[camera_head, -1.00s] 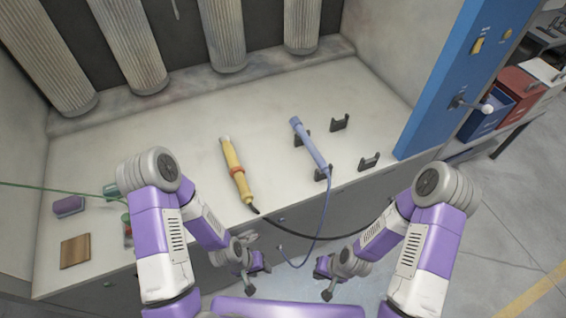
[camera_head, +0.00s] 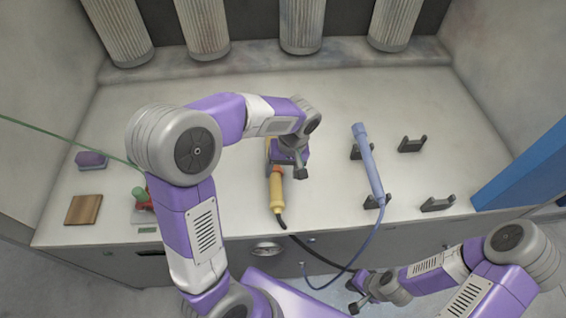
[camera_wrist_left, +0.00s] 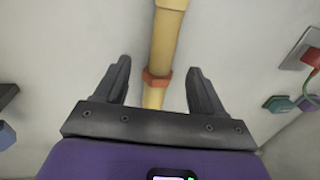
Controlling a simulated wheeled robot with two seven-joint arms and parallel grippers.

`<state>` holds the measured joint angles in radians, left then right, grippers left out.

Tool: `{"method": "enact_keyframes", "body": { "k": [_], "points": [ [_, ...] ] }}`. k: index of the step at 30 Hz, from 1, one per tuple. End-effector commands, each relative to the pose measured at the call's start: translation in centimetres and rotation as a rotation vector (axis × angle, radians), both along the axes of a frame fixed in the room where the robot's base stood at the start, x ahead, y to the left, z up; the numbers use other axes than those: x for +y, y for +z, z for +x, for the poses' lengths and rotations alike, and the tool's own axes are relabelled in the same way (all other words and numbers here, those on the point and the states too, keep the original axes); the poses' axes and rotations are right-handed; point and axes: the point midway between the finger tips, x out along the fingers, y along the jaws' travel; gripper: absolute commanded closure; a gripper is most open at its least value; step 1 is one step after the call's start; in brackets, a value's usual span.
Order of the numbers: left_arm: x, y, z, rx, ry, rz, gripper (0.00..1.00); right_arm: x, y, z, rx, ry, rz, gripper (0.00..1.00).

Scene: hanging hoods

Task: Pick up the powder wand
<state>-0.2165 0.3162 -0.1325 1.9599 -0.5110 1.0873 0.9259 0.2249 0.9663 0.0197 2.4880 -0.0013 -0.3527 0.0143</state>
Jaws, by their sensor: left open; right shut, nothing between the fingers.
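A yellow wand (camera_head: 276,189) with an orange-red ring lies on the white worktop, its dark cable at the near end. My left gripper (camera_head: 287,168) is over its middle, open, and hides part of it. In the left wrist view the yellow wand (camera_wrist_left: 164,45) runs between the two spread fingers of my left gripper (camera_wrist_left: 159,72), with a gap on each side. A blue wand (camera_head: 369,165) rests on black holders to the right. My right gripper (camera_head: 356,296) is shut and empty, low in front of the worktop.
Empty black holders (camera_head: 412,144) stand right of the blue wand. A purple sponge-like block (camera_head: 92,160), a brown wooden block (camera_head: 83,209) and a red-and-green item (camera_head: 140,197) are at the left. Ribbed columns (camera_head: 301,25) hang at the back. The worktop's middle back is clear.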

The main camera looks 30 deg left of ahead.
Motion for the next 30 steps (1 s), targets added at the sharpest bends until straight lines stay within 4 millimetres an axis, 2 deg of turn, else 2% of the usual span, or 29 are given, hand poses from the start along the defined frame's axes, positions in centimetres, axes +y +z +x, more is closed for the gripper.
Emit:
{"method": "enact_keyframes", "body": {
  "k": [1,5,14,22,30],
  "points": [
    [0.1,-0.5,0.0,-0.005,0.006,0.006,0.31,0.0,-0.9,-0.1,0.001,0.000,0.000,1.00],
    [0.4,-0.8,-0.1,-0.004,0.016,0.018,0.31,0.0,-1.4,-0.1,0.002,0.001,0.000,1.00],
    [1.0,-3.5,-0.3,-0.002,0.017,0.018,0.31,0.0,-2.4,-0.1,0.002,0.001,0.000,1.00],
    [2.0,-7.4,-0.5,0.000,0.015,0.018,0.31,0.0,-4.2,-0.1,0.001,0.000,0.000,1.00],
    [2.1,-7.7,-0.6,-0.003,0.016,0.016,0.31,0.0,-4.2,-0.1,0.001,0.000,0.000,1.00]
  ]
}}
